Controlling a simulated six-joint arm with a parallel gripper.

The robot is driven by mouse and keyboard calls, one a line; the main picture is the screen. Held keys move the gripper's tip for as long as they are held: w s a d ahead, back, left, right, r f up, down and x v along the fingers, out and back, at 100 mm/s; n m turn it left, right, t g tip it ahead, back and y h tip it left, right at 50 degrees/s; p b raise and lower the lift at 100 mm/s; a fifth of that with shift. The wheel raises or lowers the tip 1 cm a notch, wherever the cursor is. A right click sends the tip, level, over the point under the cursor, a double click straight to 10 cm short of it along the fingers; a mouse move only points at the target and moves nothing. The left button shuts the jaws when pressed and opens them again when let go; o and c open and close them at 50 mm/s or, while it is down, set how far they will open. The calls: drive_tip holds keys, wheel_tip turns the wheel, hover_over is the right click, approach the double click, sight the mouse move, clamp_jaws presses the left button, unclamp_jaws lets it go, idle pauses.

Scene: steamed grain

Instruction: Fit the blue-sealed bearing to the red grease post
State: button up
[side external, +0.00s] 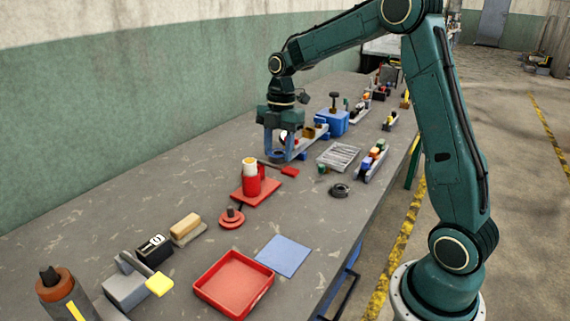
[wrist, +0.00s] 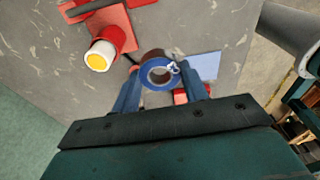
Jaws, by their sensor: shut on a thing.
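My gripper (side external: 280,150) is over the bench, beyond the red post in the side view. In the side view the fingers largely hide the bearing. The red grease post (side external: 252,188) is an upright red cylinder with a cream top on a red plate (side external: 239,194). The post also shows at the left of the wrist view (wrist: 106,46), with a yellow-and-white top. The bearing is apart from it.
A red disc with a dark knob (side external: 231,219), a blue mat (side external: 284,256) and a red tray (side external: 207,288) lie nearer the camera. A dark ring (side external: 340,190), a grey ribbed tray (side external: 338,155) and a blue block (side external: 336,124) stand to the right.

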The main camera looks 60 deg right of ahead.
sight(230, 207)
drive_tip(key=w+a+f+n, duration=0.1)
drive_tip(key=w+a, duration=0.1)
drive_tip(key=a, duration=0.1)
drive_tip(key=w+a+f+n, duration=0.2)
drive_tip(key=w+a, duration=0.1)
drive_tip(key=a, duration=0.1)
drive_tip(key=w+a+f+n, duration=0.1)
drive_tip(key=w+a+f, duration=0.1)
drive_tip(key=a, duration=0.2)
drive_tip(key=shift+w+a+f+g, duration=0.1)
drive_tip(key=shift+w+a+g, duration=0.15)
drive_tip(key=shift+w+g, duration=0.1)
drive_tip(key=shift+f, duration=2.4)
drive_tip(key=shift+f, duration=1.5)
idle(0.3)
drive_tip(key=o, duration=1.1)
drive_tip(key=shift+o, duration=0.2)
drive_tip(key=shift+r, duration=0.1)
